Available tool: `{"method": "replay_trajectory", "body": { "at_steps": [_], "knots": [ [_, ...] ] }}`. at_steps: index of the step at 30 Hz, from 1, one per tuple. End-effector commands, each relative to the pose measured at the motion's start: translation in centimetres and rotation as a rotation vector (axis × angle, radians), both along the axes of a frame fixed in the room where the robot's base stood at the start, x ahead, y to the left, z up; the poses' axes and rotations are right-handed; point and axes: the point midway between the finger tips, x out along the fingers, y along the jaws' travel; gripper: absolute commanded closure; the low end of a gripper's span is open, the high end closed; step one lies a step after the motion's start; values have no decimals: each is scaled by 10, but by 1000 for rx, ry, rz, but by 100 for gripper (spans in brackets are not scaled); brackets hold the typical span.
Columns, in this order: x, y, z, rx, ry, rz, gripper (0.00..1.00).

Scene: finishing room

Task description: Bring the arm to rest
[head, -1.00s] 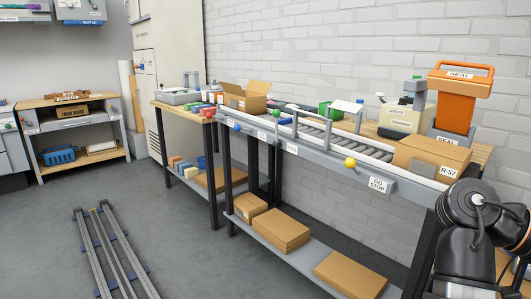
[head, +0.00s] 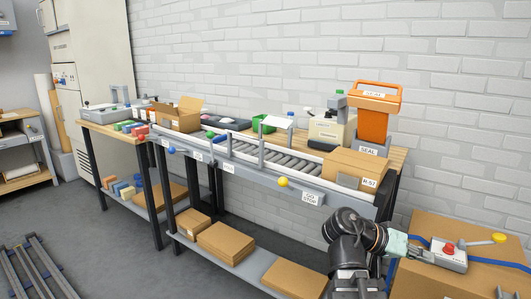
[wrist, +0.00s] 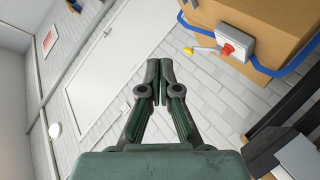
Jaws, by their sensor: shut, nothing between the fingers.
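My gripper (wrist: 159,66) shows in the wrist view with its two dark fingertips together and nothing between them. Its green palm fills the bottom of that view. In the head view my black arm comes up at the lower right and bends over to the right. A pale green part of it ends close to a grey control box; the fingertips are hard to make out there.
A large carton (head: 426,278) with blue straps stands at the right. The grey control box (head: 446,257) on it has a red button and a yellow-ended lever. A roller conveyor (head: 285,157) holds carton R-57 (head: 352,170). An orange-handled sealer (head: 372,118) stands behind.

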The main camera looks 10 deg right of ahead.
Motion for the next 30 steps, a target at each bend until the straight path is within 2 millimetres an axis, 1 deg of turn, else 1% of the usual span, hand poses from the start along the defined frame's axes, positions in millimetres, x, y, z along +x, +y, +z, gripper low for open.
{"method": "replay_trajectory", "body": {
  "at_steps": [1, 6, 10, 15, 19, 23, 24, 26, 30],
  "knots": [
    [12, 2, -7, 36, 36, 35, 100],
    [45, 15, -56, 163, 140, 151, 100],
    [62, 30, -95, 264, 215, 233, 100],
    [74, 55, -147, 399, 308, 328, 100],
    [75, 77, -186, 504, 374, 393, 100],
    [70, 102, -223, 611, 437, 450, 100],
    [67, 109, -234, 645, 455, 465, 100],
    [61, 122, -250, 694, 481, 486, 100],
    [41, 151, -285, 812, 538, 530, 100]
  ]
}}
